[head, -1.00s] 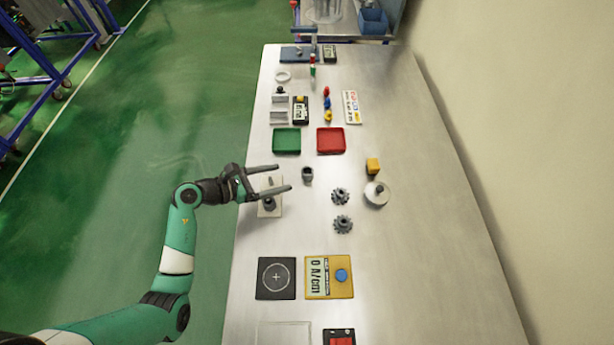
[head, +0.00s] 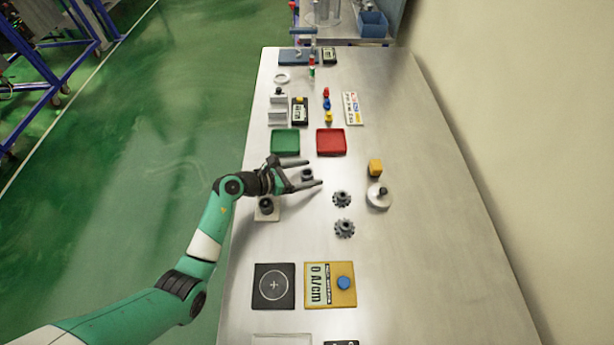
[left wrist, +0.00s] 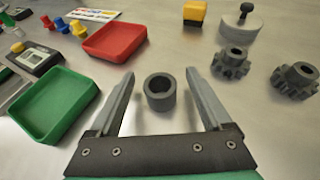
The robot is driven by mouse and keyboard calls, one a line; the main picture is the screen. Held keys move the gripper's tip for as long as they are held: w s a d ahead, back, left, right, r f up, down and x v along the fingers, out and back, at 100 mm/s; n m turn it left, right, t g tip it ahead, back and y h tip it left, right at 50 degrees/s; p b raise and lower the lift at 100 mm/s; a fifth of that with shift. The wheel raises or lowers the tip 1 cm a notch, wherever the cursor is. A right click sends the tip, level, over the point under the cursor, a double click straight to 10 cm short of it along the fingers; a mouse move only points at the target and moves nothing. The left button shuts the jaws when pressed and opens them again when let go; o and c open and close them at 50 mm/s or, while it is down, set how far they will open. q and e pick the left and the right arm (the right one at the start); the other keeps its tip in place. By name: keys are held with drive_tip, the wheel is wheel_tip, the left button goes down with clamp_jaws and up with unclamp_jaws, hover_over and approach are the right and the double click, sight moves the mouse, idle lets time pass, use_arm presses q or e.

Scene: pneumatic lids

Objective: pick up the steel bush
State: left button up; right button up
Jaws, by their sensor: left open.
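The steel bush (head: 307,174) is a short, dark grey hollow cylinder standing upright on the metal table. In the left wrist view the bush (left wrist: 160,92) shows its round bore and sits between the two fingers, with a gap on each side. My left gripper (head: 315,172) is open and empty, its fingers pointing right on either side of the bush. In the left wrist view the gripper (left wrist: 164,85) has its fingertips reaching to about the bush's far side. My right gripper is in neither view.
A green tray (head: 285,153) and a red tray (head: 331,154) lie beyond the bush. Two dark gears (head: 342,199) (head: 344,228), a yellow block (head: 375,167) and a round knobbed weight (head: 379,196) stand to the right. A pale plate with a dark fitting (head: 266,206) lies nearer. The table's right side is clear.

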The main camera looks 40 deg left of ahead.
use_arm(q)
clamp_jaws()
idle(0.4)
